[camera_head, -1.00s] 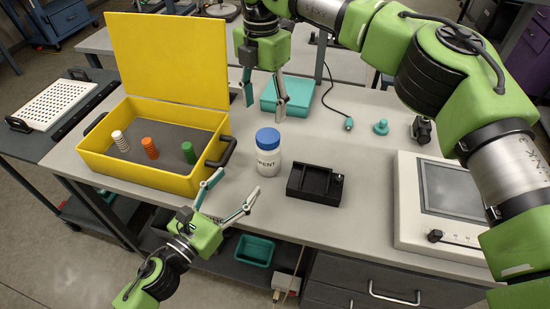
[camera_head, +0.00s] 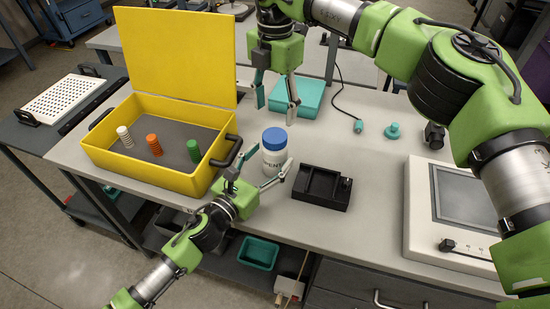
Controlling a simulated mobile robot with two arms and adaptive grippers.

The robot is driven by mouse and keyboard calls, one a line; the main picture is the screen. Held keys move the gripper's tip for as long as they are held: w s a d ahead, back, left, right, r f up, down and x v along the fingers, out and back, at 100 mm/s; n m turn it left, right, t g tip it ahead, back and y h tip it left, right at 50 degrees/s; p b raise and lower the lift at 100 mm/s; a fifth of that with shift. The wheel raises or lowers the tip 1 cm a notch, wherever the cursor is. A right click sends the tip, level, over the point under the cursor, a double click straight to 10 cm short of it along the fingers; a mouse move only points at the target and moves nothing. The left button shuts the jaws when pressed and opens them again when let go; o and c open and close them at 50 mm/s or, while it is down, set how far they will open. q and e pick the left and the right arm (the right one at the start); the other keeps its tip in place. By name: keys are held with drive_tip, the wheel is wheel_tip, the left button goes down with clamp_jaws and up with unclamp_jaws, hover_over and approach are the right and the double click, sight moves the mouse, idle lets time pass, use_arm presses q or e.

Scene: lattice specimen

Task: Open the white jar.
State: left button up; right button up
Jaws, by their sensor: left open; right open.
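The white jar (camera_head: 273,161) with a blue lid (camera_head: 274,138) stands upright on the table, between the yellow case and a black tray. The lid is on the jar. My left gripper (camera_head: 263,169) is open, with its fingers at the jar's lower front; one finger crosses in front of the jar's label. I cannot tell whether the fingers touch the jar. My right gripper (camera_head: 276,105) is open and points down, above and behind the blue lid. It holds nothing.
An open yellow case (camera_head: 158,182) with white, orange and green ridged pieces stands left of the jar. A black tray (camera_head: 322,187) sits close on the right. A teal box (camera_head: 296,95) lies behind; a white device with a screen (camera_head: 462,204) is at right.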

sight(275, 135)
use_arm(q)
drive_tip(key=shift+x, duration=1.2)
clamp_jaws()
use_arm(e)
drive_tip(key=m, duration=0.6)
drive_tip(key=shift+a, duration=0.1)
drive_tip(key=m, duration=0.7)
drive_tip(key=shift+f, duration=3.95)
